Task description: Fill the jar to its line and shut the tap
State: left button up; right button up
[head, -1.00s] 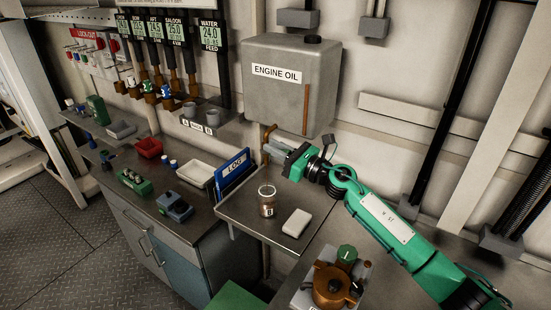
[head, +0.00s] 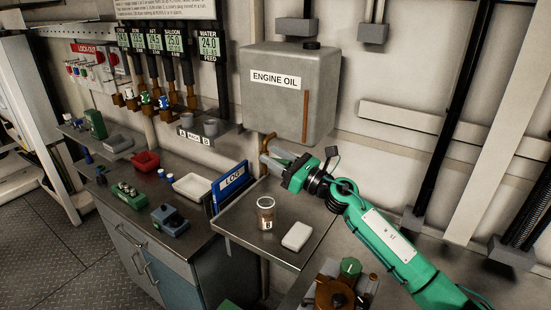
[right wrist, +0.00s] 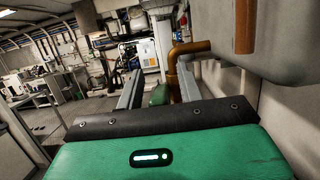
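The jar (head: 266,213) stands upright on the steel shelf (head: 240,230), below the grey ENGINE OIL tank (head: 288,95). A copper pipe (head: 268,142) comes from under the tank and also shows in the right wrist view (right wrist: 174,65). My right gripper (head: 270,157) is at this pipe, its grey fingers apart. In the right wrist view, a green piece (right wrist: 159,95), apparently the tap's handle, lies between the fingers. The spout is mostly hidden, and no oil stream is visible. My left gripper is out of view.
A white block (head: 297,236) lies on the shelf right of the jar. A blue LOG binder (head: 231,183) stands at the shelf's left edge. A white tray (head: 192,187) and red bin (head: 146,161) are on the bench. A brass device with a green knob (head: 350,267) is at front right.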

jog(key=shift+s+d+f, duration=0.25)
jog(key=shift+d, duration=0.15)
jog(key=b+v, duration=0.2)
jog(key=v, duration=0.4)
jog(key=shift+s+d+b, duration=0.2)
jog(key=shift+b, duration=0.1)
